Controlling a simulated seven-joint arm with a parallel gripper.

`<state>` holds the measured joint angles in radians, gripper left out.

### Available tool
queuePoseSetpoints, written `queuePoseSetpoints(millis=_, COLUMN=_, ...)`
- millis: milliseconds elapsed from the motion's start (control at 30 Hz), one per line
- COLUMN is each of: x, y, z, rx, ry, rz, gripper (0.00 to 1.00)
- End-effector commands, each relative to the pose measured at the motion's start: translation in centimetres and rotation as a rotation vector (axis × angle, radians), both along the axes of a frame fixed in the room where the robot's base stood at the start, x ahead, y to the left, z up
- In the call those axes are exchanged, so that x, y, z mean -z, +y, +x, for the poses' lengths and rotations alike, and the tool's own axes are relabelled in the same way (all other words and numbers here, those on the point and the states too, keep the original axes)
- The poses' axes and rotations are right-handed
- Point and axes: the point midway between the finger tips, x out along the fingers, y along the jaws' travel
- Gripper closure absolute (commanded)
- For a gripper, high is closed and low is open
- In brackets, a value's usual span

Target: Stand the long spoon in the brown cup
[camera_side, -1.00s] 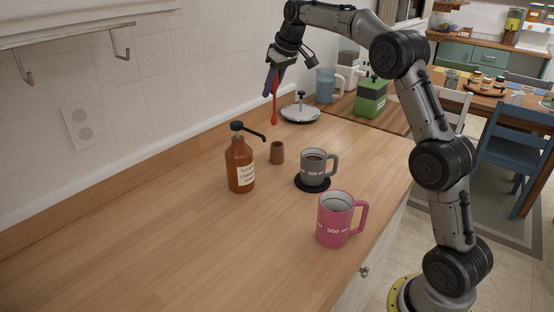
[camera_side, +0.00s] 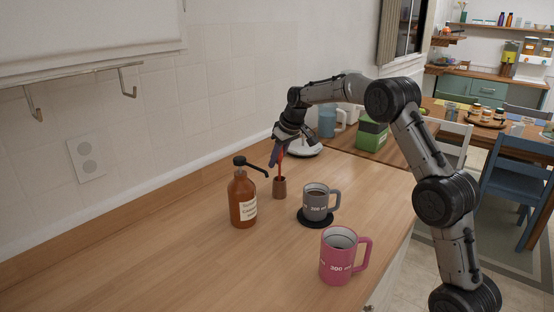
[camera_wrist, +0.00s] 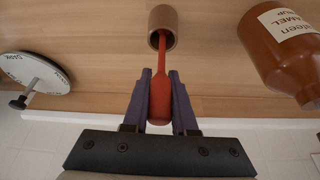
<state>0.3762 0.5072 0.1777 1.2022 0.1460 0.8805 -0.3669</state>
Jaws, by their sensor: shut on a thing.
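The brown cup (camera_side: 280,189) is a small open cylinder standing on the wooden counter, right of the syrup bottle. The long spoon (camera_wrist: 160,92) is red. My gripper (camera_side: 281,162) is shut on it, just above the cup in the side view. In the wrist view my purple fingers (camera_wrist: 160,100) clasp the spoon's thick end from both sides. Its thin end reaches into the mouth of the brown cup (camera_wrist: 163,22). How deep the hidden tip goes I cannot tell.
An amber pump bottle (camera_side: 242,200) stands close left of the cup. A grey mug (camera_side: 316,205) on a black coaster (camera_side: 309,223) is to the right, a pink mug (camera_side: 338,262) nearer. A white lid with a knob (camera_wrist: 34,71) lies behind. The left counter is clear.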

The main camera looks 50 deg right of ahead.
Motion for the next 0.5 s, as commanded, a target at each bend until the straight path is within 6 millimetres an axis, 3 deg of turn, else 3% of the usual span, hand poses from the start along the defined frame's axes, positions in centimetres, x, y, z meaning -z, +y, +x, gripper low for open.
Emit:
queuePoseSetpoints(millis=300, x=0.27, y=0.00, z=0.00, rx=0.000, ry=0.000, rz=0.000, gripper=1.00)
queuePoseSetpoints(millis=333, x=0.31, y=0.00, z=0.00, rx=0.000, ry=0.000, rz=0.000, gripper=0.73)
queuePoseSetpoints(millis=500, x=0.27, y=0.00, z=0.00, rx=0.000, ry=0.000, rz=0.000, gripper=0.45)
